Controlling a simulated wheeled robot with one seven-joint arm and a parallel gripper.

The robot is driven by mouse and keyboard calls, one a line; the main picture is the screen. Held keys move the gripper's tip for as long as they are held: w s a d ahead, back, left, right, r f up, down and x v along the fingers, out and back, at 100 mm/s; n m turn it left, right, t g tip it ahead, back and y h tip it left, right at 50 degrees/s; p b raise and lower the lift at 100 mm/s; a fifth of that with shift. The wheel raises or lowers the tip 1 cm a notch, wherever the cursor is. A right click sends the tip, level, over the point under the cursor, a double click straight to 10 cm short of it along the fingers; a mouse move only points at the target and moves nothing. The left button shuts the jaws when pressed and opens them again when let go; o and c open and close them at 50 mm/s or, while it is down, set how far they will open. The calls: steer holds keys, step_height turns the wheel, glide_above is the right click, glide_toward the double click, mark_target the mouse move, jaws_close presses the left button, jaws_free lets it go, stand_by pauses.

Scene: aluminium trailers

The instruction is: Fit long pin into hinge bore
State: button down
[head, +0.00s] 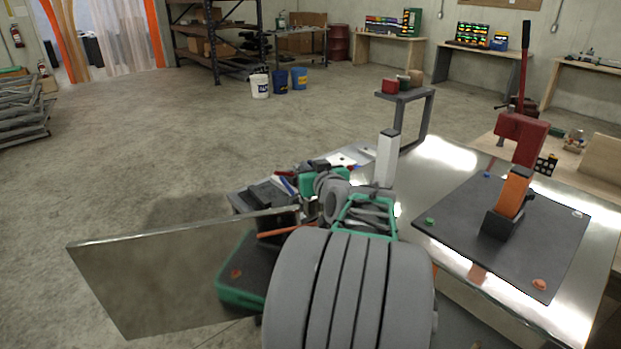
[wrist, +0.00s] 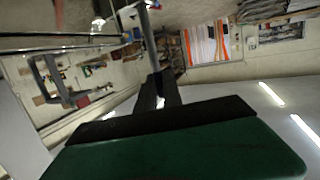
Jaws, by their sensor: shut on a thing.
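In the wrist view my gripper (wrist: 160,92) has its dark fingers closed together on a thin grey rod, which looks like the long pin (wrist: 147,38). The pin reaches away from the fingertips, towards the top of the picture. In the head view my grey arm fills the lower middle and hides most of the gripper, and I cannot make out the pin there. A flat metal panel (head: 160,278) stands at the lower left, with dark parts at its right end. I cannot clearly make out the hinge bore, or whether the pin touches it.
A shiny metal bench carries a dark mat (head: 460,232) with an orange block (head: 514,192) in a black holder. A pale upright post (head: 387,160) stands behind my arm. A red press (head: 522,138) is at right. Buckets (head: 280,80) stand far back. Open floor lies left.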

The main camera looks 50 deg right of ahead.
steer(key=shift+f, duration=1.3)
steer(key=shift+f+b, duration=0.15)
steer(key=shift+b, duration=0.15)
steer(key=shift+f, duration=0.1)
steer(key=c, duration=1.5)
jaws_free()
steer(key=shift+r, duration=0.2)
steer(key=b+v, duration=0.2)
steer(key=v, duration=1)
